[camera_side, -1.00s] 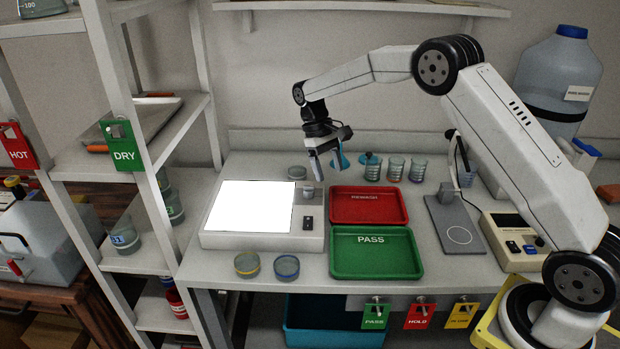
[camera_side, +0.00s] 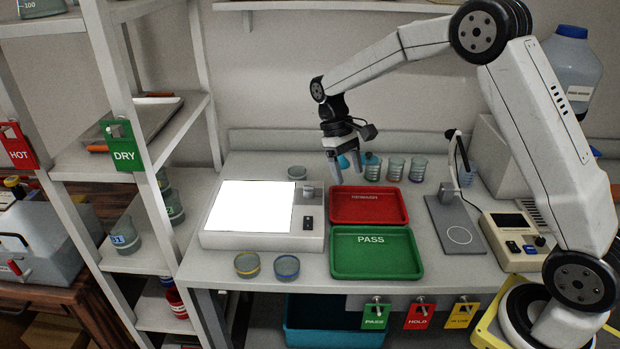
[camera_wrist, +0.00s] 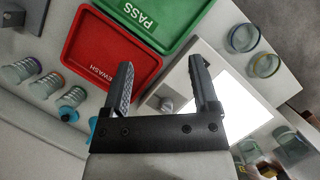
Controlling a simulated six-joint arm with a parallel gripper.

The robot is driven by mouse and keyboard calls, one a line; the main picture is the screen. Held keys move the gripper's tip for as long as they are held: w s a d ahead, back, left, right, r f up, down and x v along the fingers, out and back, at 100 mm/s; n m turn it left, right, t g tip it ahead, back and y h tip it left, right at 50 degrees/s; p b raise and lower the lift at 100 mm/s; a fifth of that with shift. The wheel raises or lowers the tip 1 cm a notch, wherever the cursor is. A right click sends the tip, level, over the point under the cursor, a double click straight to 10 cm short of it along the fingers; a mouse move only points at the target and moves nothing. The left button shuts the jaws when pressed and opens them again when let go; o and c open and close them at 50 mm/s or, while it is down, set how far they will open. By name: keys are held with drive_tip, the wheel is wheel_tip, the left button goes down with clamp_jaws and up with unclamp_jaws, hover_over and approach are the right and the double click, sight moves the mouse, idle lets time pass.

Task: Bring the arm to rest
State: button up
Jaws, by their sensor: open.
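My gripper (camera_side: 349,176) is open and empty in the side view. It hangs pointing down above the back edge of the red tray (camera_side: 369,222). In the wrist view my gripper (camera_wrist: 160,80) shows two dark fingers spread apart with nothing between them. The red tray (camera_wrist: 85,62) lies to the left of the fingers there. My arm is raised and bent above the bench.
A lit white panel (camera_side: 250,206) lies left of the trays. The green PASS tray (camera_side: 352,265) is in front of the red one. Several glass beakers (camera_side: 395,168) stand at the back. Two dishes (camera_side: 286,267) sit at the front edge. A shelf rack (camera_side: 165,150) stands left.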

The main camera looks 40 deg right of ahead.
idle(0.3)
drive_tip(key=s+a+f+t, duration=0.1)
drive_tip(key=s+a+t, duration=0.1)
drive_tip(key=s, duration=0.6)
drive_tip(key=s+a+f+t, duration=0.2)
drive_tip(key=s+t, duration=0.3)
drive_tip(key=s, duration=0.3)
drive_tip(key=shift+s+a+f, duration=0.2)
drive_tip(key=shift+a, duration=0.15)
